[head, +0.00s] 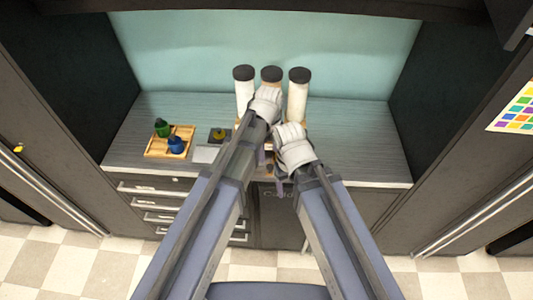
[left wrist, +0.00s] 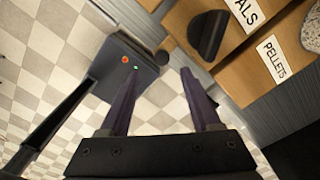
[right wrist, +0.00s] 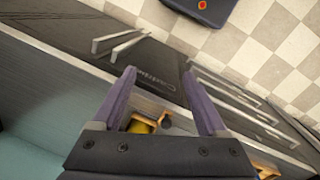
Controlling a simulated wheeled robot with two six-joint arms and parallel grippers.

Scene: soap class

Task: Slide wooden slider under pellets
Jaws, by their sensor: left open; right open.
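A wooden front with a PELLETS label (left wrist: 272,60) shows at the upper right of the left wrist view. Beside it is another wooden front (left wrist: 185,22) with a label ending in "ALS" and a black half-round part (left wrist: 208,35). My left gripper (left wrist: 158,74) is open and empty, with its fingers just left of the wood. My right gripper (right wrist: 158,73) is open and empty over the counter edge. Beyond its base is a light wooden piece with a dark round knob (right wrist: 166,124), beside something yellow (right wrist: 139,127). I cannot tell whether this is the slider. My grippers hide much in the head view.
Three tubes with dark tops, one at left (head: 243,95), stand at the back. A wooden tray (head: 157,149) with a green item (head: 162,128) and a blue item (head: 177,144) sits on the left counter. The right counter (head: 360,150) is clear.

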